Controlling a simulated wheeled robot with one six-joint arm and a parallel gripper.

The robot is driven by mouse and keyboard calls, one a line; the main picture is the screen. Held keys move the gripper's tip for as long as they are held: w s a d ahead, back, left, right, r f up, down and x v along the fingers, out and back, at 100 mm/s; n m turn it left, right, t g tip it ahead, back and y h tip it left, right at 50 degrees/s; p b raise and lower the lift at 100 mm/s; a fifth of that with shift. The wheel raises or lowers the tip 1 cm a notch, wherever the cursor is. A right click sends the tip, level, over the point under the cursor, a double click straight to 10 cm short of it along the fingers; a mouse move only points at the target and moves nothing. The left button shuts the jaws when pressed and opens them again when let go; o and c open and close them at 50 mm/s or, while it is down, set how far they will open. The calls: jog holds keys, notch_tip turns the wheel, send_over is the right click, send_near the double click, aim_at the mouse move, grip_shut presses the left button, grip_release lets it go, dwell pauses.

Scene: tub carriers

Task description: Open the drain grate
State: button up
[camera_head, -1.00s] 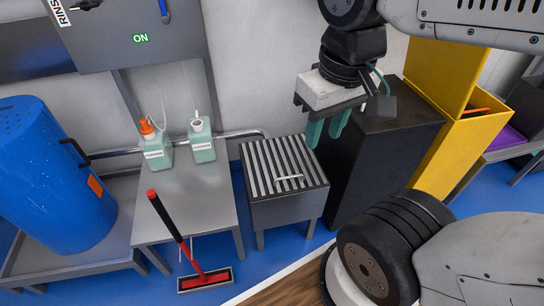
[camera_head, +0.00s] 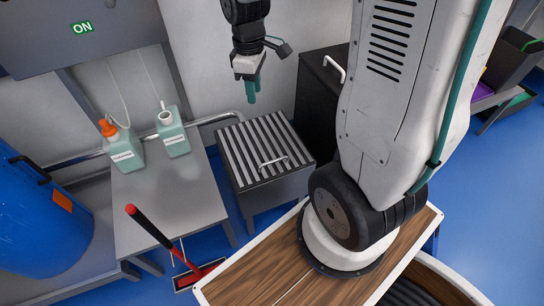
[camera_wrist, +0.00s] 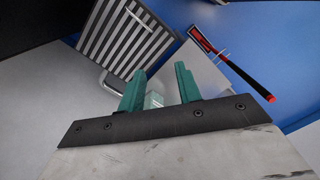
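The drain grate (camera_head: 250,145) is a slatted grey panel lying flat on top of a grey box on legs. A pale bar handle (camera_head: 272,162) sits near its front edge. My gripper (camera_head: 252,92) has teal fingers pointing down, above and beyond the far part of the grate, apart from the handle. In the wrist view the fingers (camera_wrist: 158,88) stand apart with nothing between them at the tips.
A grey table (camera_head: 170,205) with two green bottles (camera_head: 172,132) stands left of the grate. A black cabinet (camera_head: 318,100) is close on its right. A red squeegee (camera_head: 150,228) leans in front of the table. A blue drum (camera_head: 40,220) stands far left.

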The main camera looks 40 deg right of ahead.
jog(key=d+f+n, duration=0.2)
jog(key=f, duration=1)
jog(key=d+f+n+g, duration=0.1)
jog(key=d+f+n, duration=0.1)
jog(key=f, duration=1)
jog(key=w+d+f+n, duration=0.1)
jog(key=d+f+n, duration=0.2)
jog(key=f, duration=0.9)
jog(key=shift+g+y, duration=0.3)
grip_shut()
